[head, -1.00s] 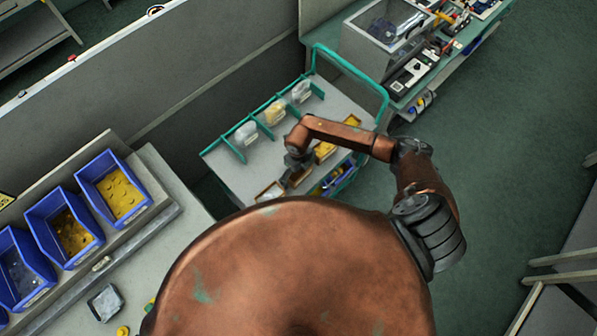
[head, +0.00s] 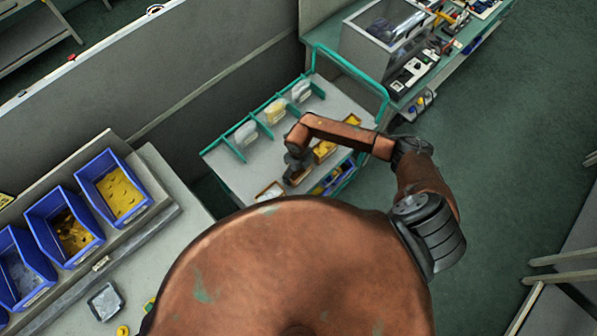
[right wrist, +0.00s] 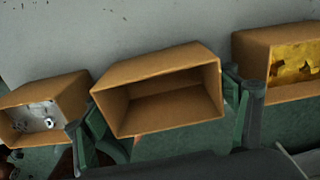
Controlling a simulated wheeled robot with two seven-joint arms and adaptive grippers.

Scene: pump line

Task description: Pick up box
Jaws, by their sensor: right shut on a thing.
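An open, empty brown cardboard box (right wrist: 158,100) is in the middle of the right wrist view. My right gripper (right wrist: 166,98) is shut on it, with a dark green finger at each side. In the head view the right gripper (head: 296,166) is over the front part of a grey cart, and it mostly hides the held box. I cannot tell whether the box is touching the cart top. My left gripper is not in view.
A similar box with grey parts (right wrist: 44,110) is at the left, and one with yellow parts (right wrist: 291,63) at the right. Blue bins (head: 113,187) stand on a bench at left.

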